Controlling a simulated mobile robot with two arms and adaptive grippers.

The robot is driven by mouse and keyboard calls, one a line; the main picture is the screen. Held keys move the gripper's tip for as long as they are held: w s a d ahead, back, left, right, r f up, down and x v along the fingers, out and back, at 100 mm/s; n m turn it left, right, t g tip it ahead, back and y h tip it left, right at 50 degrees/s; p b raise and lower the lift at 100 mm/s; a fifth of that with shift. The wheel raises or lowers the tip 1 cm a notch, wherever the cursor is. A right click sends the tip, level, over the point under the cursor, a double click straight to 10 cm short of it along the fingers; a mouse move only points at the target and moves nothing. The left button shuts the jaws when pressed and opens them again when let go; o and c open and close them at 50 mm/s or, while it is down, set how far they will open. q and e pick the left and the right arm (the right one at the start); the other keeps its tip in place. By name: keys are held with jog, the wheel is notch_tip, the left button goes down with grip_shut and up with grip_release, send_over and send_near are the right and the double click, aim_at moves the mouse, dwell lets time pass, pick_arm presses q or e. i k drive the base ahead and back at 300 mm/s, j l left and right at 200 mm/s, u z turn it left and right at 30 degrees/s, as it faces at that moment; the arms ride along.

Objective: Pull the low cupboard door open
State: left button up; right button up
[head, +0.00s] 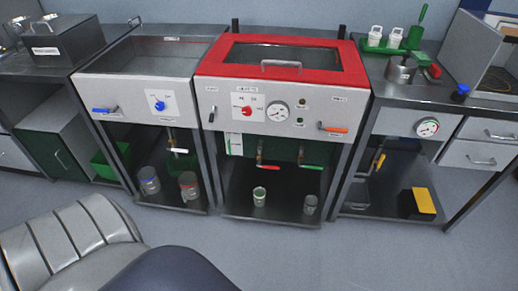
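A low cupboard with a dark green door (42,156) stands under the bench at the far left. The door has a small upright metal handle (60,159) near its right edge. The door looks shut, flush with the front of its grey box (76,138). Neither of my grippers is in view.
A green crate (108,163) stands right of the cupboard. Jars (149,181) and cups (259,196) stand on low shelves under the machines. A red-lidded unit (215,62) is in the middle. A black-and-yellow box (424,201) is at right.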

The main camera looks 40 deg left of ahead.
aim_at(50, 150)
jog(key=u, duration=2.9)
jog(key=i, duration=1.65)
